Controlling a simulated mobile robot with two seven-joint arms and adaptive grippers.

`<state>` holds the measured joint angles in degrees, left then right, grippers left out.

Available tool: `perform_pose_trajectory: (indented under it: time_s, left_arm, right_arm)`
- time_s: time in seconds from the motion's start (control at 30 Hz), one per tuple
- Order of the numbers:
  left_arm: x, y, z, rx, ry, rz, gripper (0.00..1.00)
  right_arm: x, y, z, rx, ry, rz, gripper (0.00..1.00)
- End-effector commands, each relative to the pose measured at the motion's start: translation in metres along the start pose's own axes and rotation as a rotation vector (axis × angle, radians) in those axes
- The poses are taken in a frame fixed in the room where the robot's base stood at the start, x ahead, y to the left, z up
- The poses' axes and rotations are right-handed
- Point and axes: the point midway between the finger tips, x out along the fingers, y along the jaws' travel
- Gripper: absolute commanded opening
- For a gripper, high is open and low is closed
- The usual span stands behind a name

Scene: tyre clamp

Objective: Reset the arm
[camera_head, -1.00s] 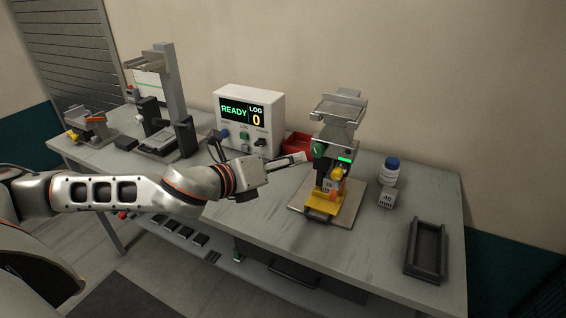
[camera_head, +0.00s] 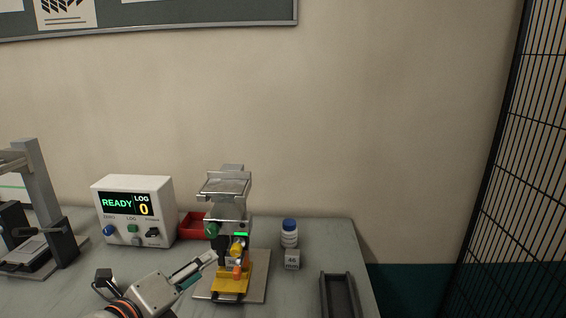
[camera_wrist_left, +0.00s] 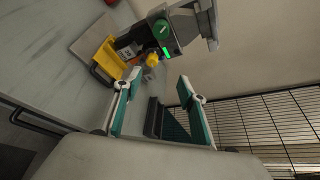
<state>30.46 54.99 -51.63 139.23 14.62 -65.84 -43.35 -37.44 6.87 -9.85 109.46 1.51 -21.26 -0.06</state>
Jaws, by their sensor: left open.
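My left gripper (camera_head: 196,270) reaches in from the bottom of the head view and is open and empty. Its fingers point at the left side of the grey and yellow clamp device (camera_head: 231,279), which has a green knob and a lit green strip. I cannot tell from the head view whether a finger touches it. In the left wrist view, the two green-lined fingers (camera_wrist_left: 159,84) are spread with nothing between them, and the clamp device (camera_wrist_left: 103,57) stands beyond the left finger. My right gripper is not in view.
A white control box (camera_head: 134,211) reads READY and LOG 0. A red bin (camera_head: 193,226) stands behind the clamp. A white bottle with a blue cap (camera_head: 289,236), a block marked 40 (camera_head: 292,260) and a dark tray (camera_head: 339,296) are to the right. A grey press-like stand (camera_head: 40,190) is at left.

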Motion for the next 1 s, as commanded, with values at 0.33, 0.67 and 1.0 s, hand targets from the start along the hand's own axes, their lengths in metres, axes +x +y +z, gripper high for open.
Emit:
perform_pose_trajectory:
  time_s: [0.33, 0.67, 1.0]
  left_arm:
    - [-0.015, 0.050, -0.038, -0.611, -0.132, 0.118, 0.41]
    - [-0.082, 0.182, -0.057, -1.125, -0.452, 0.398, 0.41]
    - [-0.173, 0.283, -0.084, -1.353, -0.757, 0.633, 0.41]
  right_arm:
    - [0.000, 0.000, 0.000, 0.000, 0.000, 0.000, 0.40]
    - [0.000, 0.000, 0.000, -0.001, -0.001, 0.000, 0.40]
    - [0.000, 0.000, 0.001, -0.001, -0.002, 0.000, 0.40]
